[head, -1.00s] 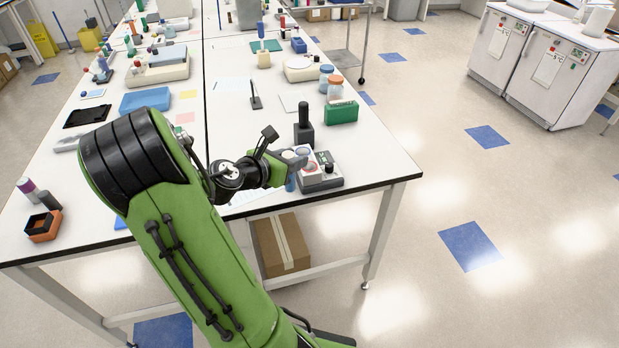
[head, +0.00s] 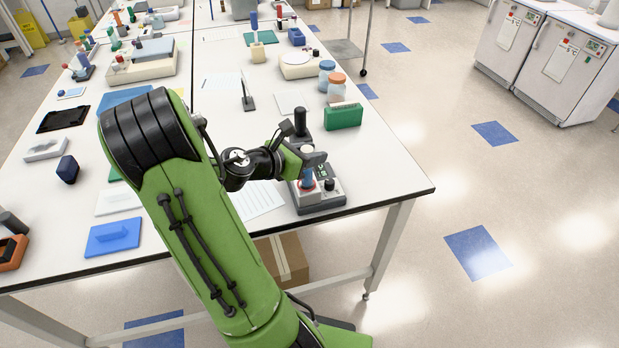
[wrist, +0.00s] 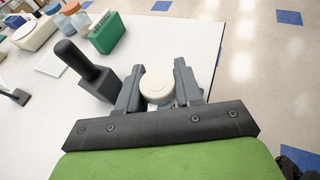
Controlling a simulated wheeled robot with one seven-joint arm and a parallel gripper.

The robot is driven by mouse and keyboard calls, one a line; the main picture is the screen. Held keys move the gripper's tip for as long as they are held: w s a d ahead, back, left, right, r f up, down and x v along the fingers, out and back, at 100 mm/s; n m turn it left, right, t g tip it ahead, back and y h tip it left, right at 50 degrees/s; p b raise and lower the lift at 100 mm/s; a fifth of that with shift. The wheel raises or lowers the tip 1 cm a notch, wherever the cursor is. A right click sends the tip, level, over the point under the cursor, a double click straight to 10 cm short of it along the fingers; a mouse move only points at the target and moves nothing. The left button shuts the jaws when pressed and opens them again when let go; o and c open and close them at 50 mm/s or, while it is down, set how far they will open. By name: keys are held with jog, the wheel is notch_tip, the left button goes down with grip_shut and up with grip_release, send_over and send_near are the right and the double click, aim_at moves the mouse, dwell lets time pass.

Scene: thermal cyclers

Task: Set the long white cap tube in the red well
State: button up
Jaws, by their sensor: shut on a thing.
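The long tube has a white cap (wrist: 158,85) and a blue body (head: 307,177). My gripper (head: 312,158) is shut on it near the cap, one finger on each side, in the wrist view (wrist: 159,78). The tube hangs upright below the fingers. The red well (head: 306,187) is a red ring on a grey device (head: 322,203) near the table's right front corner. The tube's lower end is at the red ring in the head view; I cannot tell whether it is inside or just above. The device is mostly hidden in the wrist view.
A black upright handle on a dark block (head: 300,124) stands just behind the device, close to my gripper. A green box (head: 343,116) and orange- and blue-lidded jars (head: 336,88) stand farther back. The table's right edge is near; the strip there is clear.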

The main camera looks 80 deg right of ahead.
jog(key=f+b, duration=0.1)
jog(key=f, duration=0.4)
jog(key=shift+d+f+b, duration=0.2)
jog(key=shift+b, duration=0.1)
jog(key=shift+r, duration=0.1)
jog(key=o, duration=1)
jog(key=shift+r, duration=0.1)
